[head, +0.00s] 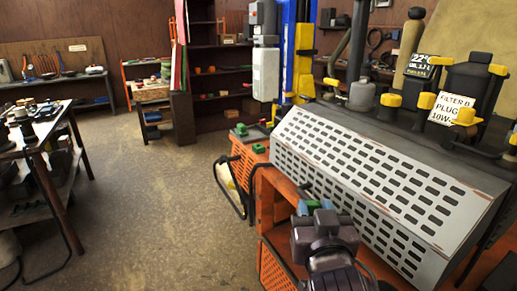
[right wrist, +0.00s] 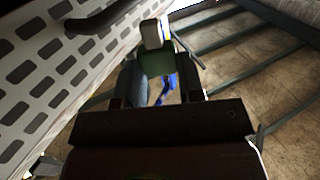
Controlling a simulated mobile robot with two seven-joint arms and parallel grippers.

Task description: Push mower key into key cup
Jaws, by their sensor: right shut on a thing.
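My right gripper (head: 316,207) is low at the centre right of the head view, in front of the orange-framed machine. It is shut on a small green and blue piece (head: 302,207), which I take to be the mower key. In the right wrist view a green block (right wrist: 157,63) sits at the fingertips, with a bit of blue showing between the fingers (right wrist: 158,90). A pale block (right wrist: 151,33) shows just past the green one; I cannot tell if they touch. I cannot make out the key cup. My left gripper is not in view.
The machine's pale slotted panel (head: 385,180) stands right of my gripper, with the orange frame (head: 270,195) beside it. Yellow-capped parts (head: 425,101) and a label card (head: 452,108) are on top. A workbench (head: 45,130) stands at left; the floor (head: 150,210) between is clear.

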